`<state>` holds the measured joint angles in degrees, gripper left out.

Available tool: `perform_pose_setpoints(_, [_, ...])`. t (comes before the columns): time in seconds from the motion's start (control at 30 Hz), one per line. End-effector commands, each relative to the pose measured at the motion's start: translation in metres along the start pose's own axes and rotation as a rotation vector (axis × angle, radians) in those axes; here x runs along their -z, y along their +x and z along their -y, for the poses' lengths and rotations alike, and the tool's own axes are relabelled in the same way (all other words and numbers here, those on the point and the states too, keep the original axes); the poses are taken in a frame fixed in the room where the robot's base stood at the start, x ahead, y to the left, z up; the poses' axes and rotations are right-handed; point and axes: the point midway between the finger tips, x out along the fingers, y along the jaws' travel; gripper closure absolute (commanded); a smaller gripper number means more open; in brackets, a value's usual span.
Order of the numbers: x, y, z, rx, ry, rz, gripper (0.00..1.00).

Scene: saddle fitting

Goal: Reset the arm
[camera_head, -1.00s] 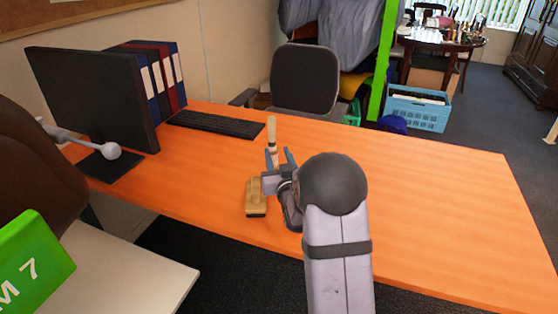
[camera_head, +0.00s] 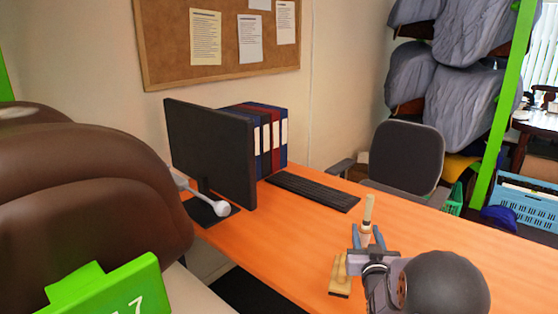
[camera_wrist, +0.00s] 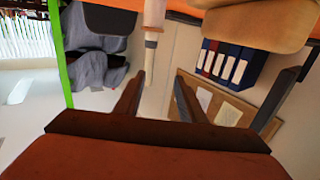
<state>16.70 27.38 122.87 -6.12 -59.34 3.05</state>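My gripper (camera_head: 368,238) is over the orange desk (camera_head: 480,245), its two fingers apart. The wrist view shows the open fingers (camera_wrist: 157,84) with a clear gap. A pale upright peg-like piece with a darker band (camera_head: 368,209) shows just beyond the fingers in the head view. In the wrist view this piece (camera_wrist: 152,45) reaches toward the gap, narrower than it; no finger visibly grips it. A tan wooden block (camera_head: 340,272) is on the desk left of my gripper. A tan rounded part (camera_wrist: 262,24) shows large at the wrist view's upper right. The block's far side is partly hidden.
A monitor (camera_head: 212,145), a keyboard (camera_head: 312,191) and upright binders (camera_head: 270,145) occupy the desk's left and back. A dark chair (camera_head: 405,158) stands behind it. The desk's right part is clear.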

Motion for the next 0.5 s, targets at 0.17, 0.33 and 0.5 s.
perform_pose_setpoints(0.17, [0.086, -0.002, 0.059, 0.101, -0.004, 0.033, 0.64])
perform_pose_setpoints(0.33, [0.011, -0.032, 0.093, 0.146, -0.061, 0.339, 0.64])
perform_pose_setpoints(0.5, [-0.041, -0.084, 0.12, 0.2, -0.134, 0.622, 0.64])
